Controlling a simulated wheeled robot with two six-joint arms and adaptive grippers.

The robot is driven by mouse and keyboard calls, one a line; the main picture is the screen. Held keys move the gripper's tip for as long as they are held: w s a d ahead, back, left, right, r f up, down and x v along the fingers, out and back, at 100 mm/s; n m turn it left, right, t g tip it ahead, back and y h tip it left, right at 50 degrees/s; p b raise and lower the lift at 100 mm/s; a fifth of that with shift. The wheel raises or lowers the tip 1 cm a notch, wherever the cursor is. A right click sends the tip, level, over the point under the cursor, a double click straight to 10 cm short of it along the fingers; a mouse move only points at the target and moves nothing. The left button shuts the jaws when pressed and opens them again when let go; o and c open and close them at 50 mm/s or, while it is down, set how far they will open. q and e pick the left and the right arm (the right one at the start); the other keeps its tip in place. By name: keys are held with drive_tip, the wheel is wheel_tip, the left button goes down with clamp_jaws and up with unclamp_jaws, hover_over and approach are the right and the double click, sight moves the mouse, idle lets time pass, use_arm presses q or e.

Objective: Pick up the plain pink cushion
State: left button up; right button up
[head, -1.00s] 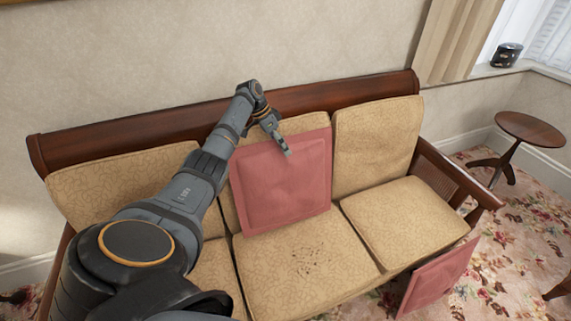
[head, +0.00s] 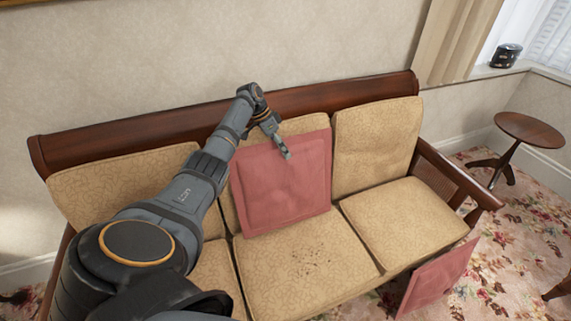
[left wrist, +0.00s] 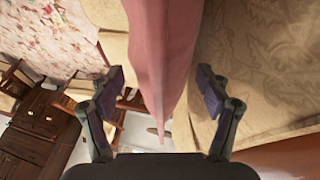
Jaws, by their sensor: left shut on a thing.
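A plain pink cushion (head: 282,196) with a stitched border leans upright against the middle backrest of the sofa, its lower edge at the middle seat. My left gripper (head: 285,151) is at the cushion's top edge, shut on it. In the left wrist view the cushion (left wrist: 160,45) runs edge-on between the two fingers. A second pink cushion (head: 438,278) leans on the floor at the sofa's front right. My right gripper does not show.
The sofa has tan patterned seat cushions (head: 395,222) and a dark wooden top rail (head: 320,98) close behind my gripper. Dark specks lie on the middle seat. A small round wooden table (head: 530,130) stands at the right on the floral carpet. The right seat is clear.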

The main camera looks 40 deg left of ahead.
use_arm(q)
drive_tip(key=c, duration=0.9)
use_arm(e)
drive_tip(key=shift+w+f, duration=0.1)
